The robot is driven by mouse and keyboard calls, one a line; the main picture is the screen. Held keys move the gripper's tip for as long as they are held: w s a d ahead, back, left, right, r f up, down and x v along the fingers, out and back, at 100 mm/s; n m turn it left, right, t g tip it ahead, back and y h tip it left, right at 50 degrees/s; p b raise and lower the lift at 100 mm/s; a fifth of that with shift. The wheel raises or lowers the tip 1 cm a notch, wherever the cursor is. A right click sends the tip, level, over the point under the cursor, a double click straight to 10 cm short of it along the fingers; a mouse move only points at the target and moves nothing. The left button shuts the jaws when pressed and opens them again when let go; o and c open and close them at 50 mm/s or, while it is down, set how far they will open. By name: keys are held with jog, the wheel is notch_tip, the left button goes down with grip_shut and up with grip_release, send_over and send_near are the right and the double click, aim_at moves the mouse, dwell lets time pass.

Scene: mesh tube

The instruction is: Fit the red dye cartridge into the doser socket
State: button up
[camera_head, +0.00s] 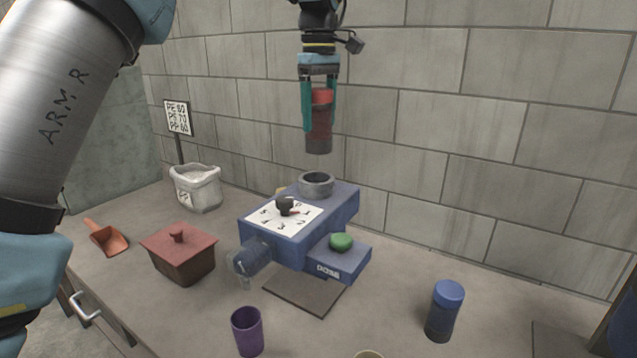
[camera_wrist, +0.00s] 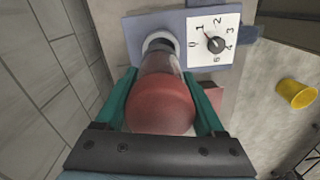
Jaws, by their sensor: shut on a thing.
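The red dye cartridge (camera_head: 320,127) has a red cap and a darker, see-through body. My gripper (camera_head: 319,100) is shut on it and holds it upright in the air above the blue doser (camera_head: 292,236). The doser socket (camera_head: 316,183) is a grey ring on top of the doser, below the cartridge and apart from it. In the wrist view the cartridge (camera_wrist: 161,100) lies between the green fingers, and its far end overlaps the view of the socket ring (camera_wrist: 160,39). The inside of the socket is mostly hidden.
The doser has a numbered dial (camera_head: 284,206) and a green button (camera_head: 341,241). A red lidded box (camera_head: 179,257), a white sack (camera_head: 196,188) and an orange scoop (camera_head: 106,237) stand left. A purple cup (camera_head: 247,332) and a blue-capped bottle (camera_head: 444,311) are in front. A wall rises behind.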

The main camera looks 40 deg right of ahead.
jog(key=shift+w+a+f, duration=0.15)
jog(key=shift+a+f, duration=0.05)
jog(key=shift+f, duration=0.1)
notch_tip(320, 180, down, 9)
jog(key=p, duration=0.2)
jog(key=shift+p, duration=0.35)
jog(key=shift+f, duration=0.1)
jog(key=shift+f, duration=0.1)
jog(key=o, duration=1.5)
